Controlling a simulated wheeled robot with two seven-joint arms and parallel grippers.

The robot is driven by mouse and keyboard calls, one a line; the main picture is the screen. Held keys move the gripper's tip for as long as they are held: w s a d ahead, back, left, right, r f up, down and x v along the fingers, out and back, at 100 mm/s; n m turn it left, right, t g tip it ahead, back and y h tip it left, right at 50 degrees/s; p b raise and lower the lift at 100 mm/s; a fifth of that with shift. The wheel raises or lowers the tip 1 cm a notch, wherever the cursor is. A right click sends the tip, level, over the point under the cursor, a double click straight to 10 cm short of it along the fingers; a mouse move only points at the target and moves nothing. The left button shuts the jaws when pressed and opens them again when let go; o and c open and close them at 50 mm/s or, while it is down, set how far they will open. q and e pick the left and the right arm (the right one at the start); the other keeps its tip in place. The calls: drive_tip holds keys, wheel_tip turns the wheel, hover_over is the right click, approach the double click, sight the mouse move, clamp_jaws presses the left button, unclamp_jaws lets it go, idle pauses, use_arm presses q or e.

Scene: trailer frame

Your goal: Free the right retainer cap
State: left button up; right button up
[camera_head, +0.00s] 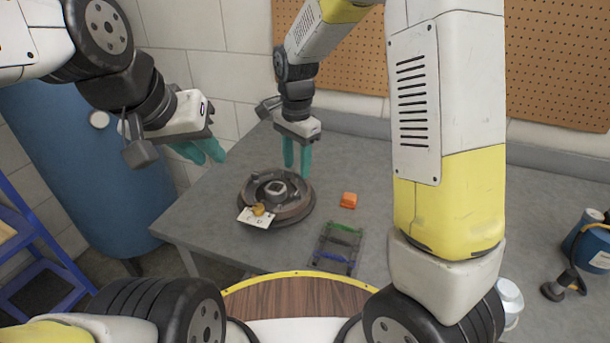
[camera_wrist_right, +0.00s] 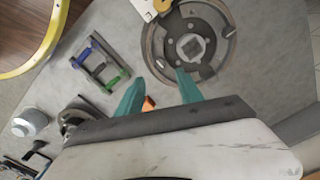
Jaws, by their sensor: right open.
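A round brown-grey brake drum assembly (camera_head: 300,211) with a square centre lies on the grey table; it also shows in the right wrist view (camera_wrist_right: 222,64). Small fittings sit around its centre, but I cannot tell which is the right retainer cap. A white tag (camera_head: 250,220) with a yellow-orange piece (camera_head: 259,209) lies at its near-left rim. My right gripper (camera_head: 297,173) is open and empty, pointing down at the assembly's far-right side; in the right wrist view its fingertips (camera_wrist_right: 158,82) are apart beside the rim. My left gripper (camera_head: 206,158) is open and empty, left of the table.
An orange block (camera_head: 348,200) lies right of the assembly. A dark rack with green and blue bars (camera_head: 319,261) lies near the front edge. A blue canister (camera_head: 583,236) and a black tool (camera_head: 566,282) are far right. A blue tank (camera_head: 85,170) stands left of the table.

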sight(297, 193)
wheel_tip(297, 193, down, 8)
drive_tip(key=shift+f, duration=0.25)
drive_tip(key=shift+c, duration=0.3)
clamp_jaws()
